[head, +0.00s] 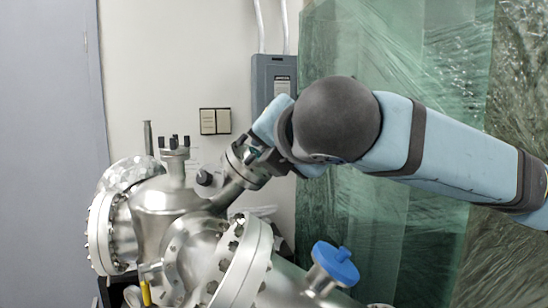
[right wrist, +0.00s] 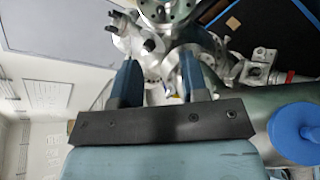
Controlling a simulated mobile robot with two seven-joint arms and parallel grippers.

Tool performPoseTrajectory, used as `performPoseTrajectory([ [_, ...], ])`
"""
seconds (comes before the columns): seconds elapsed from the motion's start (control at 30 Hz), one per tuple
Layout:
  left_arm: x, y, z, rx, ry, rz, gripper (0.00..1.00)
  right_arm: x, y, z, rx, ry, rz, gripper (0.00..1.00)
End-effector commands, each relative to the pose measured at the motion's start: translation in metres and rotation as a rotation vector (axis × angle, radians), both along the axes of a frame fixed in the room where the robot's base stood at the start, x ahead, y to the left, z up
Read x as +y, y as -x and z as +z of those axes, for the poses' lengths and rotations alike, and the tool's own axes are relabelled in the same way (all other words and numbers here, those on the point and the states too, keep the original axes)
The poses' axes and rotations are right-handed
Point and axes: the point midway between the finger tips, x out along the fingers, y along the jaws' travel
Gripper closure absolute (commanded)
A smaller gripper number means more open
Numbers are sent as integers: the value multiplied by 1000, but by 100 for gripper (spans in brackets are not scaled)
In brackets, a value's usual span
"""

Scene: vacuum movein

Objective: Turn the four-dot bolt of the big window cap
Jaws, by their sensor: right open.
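The steel vacuum chamber (head: 170,205) stands at lower left in the head view, with several flanged ports. A large bolted flange (head: 243,265) faces front right, and an angled port (head: 243,165) rises toward my right arm. I cannot tell for sure which of them is the big window cap. My right gripper (head: 264,152) is at the upper end of the angled port, partly hidden by its own wrist. In the right wrist view, its two fingers (right wrist: 158,68) are apart, with metal chamber parts beyond them. Dot marks on bolts are too small to make out. My left gripper is not in view.
A blue-handled valve (head: 335,264) sticks up at the front right of the chamber. Behind are a wall with a grey electrical box (head: 273,78) and a light switch (head: 215,121). Green plastic-wrapped panels (head: 350,220) stand at right. A yellow-handled part (head: 146,293) is at the bottom.

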Motion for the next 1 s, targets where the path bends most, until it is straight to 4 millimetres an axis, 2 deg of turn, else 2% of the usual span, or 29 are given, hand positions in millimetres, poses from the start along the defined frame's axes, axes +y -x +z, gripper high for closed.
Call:
performPoseTrajectory([
  [0.13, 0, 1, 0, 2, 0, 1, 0, 6, 3, -3, -6, 5, 13, 59],
  [0.27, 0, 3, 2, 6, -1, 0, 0, 9, -9, -6, -5, 5, 13, 59],
  [0.7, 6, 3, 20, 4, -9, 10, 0, 31, -92, -31, -4, 5, 11, 59],
  [0.83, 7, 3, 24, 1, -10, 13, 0, 36, -109, -37, -5, 5, 12, 59],
  [1.0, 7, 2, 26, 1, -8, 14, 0, 39, -120, -42, -7, 4, 12, 59],
])
